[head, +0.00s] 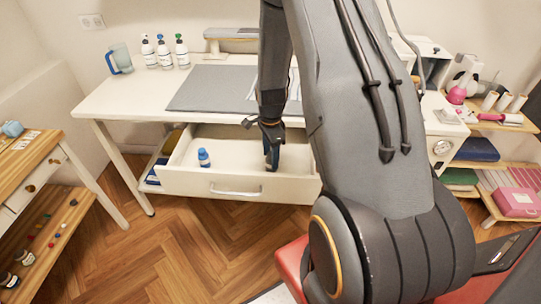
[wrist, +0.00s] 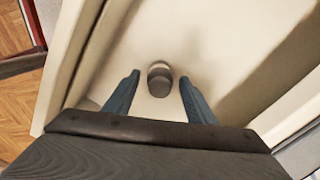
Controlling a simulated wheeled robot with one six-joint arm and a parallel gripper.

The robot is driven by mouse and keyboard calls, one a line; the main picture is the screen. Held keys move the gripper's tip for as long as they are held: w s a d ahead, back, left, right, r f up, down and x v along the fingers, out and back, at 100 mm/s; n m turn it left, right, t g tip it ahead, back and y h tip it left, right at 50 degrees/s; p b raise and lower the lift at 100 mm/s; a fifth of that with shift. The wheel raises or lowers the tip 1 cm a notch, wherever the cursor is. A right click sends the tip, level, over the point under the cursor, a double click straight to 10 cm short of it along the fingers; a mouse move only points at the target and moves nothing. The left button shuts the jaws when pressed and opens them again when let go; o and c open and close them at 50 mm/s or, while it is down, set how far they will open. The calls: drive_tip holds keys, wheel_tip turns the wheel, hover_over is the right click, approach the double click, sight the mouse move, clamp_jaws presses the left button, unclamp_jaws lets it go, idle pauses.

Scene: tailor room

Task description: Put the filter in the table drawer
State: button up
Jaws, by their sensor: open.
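The table drawer (head: 200,184) is pulled open under the white table. My gripper (head: 272,158) points down into its right part. In the wrist view, my gripper (wrist: 160,82) has its two blue fingers spread apart. A small grey-brown round piece (wrist: 159,80), which looks like the filter, shows between and beyond the fingertips against the pale drawer floor (wrist: 205,40). Gaps show between it and both fingers. It appears to rest on the drawer floor. In the head view I cannot make it out.
A small blue bottle (head: 204,158) stands in the left part of the drawer. The white table (head: 130,97) carries a grey mat (head: 208,88), several bottles and a blue jug (head: 119,59). A wooden side table (head: 35,150) is at the left; shelves stand at the right.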

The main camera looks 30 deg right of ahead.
wheel_tip(320, 180, up, 12)
drive_tip(key=b, duration=0.3)
drive_tip(key=s+a+r+n, duration=0.3)
drive_tip(key=s+a+n, duration=0.4)
drive_tip(key=n, duration=0.2)
drive_tip(key=s+a+r+n+t, duration=0.1)
drive_tip(key=s+a+r+n, duration=0.2)
drive_tip(key=s+a+n, duration=0.5)
drive_tip(key=shift+r+n, duration=0.35)
drive_tip(key=shift+n, duration=0.85)
